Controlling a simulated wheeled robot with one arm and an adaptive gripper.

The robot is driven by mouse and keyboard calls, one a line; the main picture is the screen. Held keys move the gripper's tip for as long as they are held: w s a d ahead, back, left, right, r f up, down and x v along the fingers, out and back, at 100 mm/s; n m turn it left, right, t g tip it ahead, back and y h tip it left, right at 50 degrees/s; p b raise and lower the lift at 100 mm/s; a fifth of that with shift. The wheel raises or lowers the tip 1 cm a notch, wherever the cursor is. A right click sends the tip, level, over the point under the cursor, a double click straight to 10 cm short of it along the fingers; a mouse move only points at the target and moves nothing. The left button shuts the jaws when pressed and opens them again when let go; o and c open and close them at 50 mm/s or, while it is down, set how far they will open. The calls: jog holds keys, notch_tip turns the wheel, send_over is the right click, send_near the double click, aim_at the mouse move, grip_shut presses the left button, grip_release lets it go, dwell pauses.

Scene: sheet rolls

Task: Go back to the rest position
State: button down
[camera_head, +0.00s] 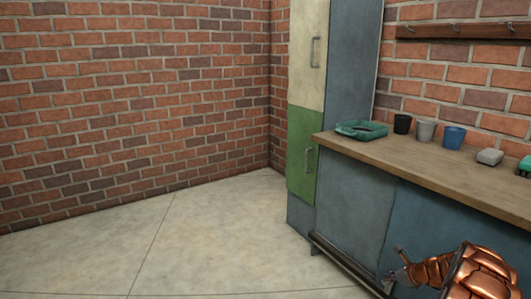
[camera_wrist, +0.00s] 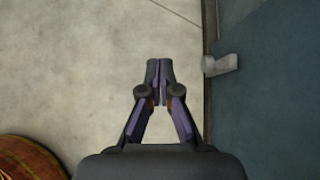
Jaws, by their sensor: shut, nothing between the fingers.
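My gripper (camera_wrist: 159,66) is shut and empty in the wrist view, its two fingertips together. It points down over the pale floor, beside the blue cabinet front. In the head view my copper-coloured arm is at the lower right, in front of the bench, with the gripper (camera_head: 392,281) small at its left end. No sheet roll shows in either view.
A wooden-topped bench (camera_head: 410,160) with blue fronts runs along the right. On it are a green tray (camera_head: 361,130), a black cup (camera_head: 402,123), a grey cup (camera_head: 425,131) and a blue cup (camera_head: 454,137). A tall cabinet (camera_head: 307,60) stands behind. Floor (camera_head: 140,250) at left is clear.

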jog(key=s+a+r+n+g+y+p, duration=0.3)
jog(key=a+r+n+p, duration=0.45)
jog(key=a+r, duration=1.2)
jog(key=s+a+r+n+g+p, duration=0.1)
jog(key=s+a+r+n+p, duration=0.25)
jog(key=s+a+r, duration=0.35)
jog(key=s+a+r+n+g+p, duration=0.1)
jog(key=s+a+r+n+p, duration=0.25)
jog(key=r, duration=0.55)
jog(key=s+a+r+n+g+h+p, duration=0.1)
jog(key=s+a+r+n+g+p, duration=0.2)
jog(key=s+r, duration=0.5)
jog(key=s+a+r+n+h+p, duration=0.1)
jog(key=s+r+n+h+p, duration=0.25)
jog(key=s, duration=0.75)
jog(key=s+d+r+n+h+p, duration=0.1)
jog(key=s+r+n+p, duration=0.3)
jog(key=s, duration=0.6)
jog(key=s+d+r+n+g+h+p, duration=0.1)
jog(key=s+d+r+n+p, duration=0.3)
jog(key=s, duration=0.6)
jog(key=shift+d+r+h, duration=0.3)
jog(key=shift+r+h, duration=0.05)
jog(key=shift+r, duration=0.1)
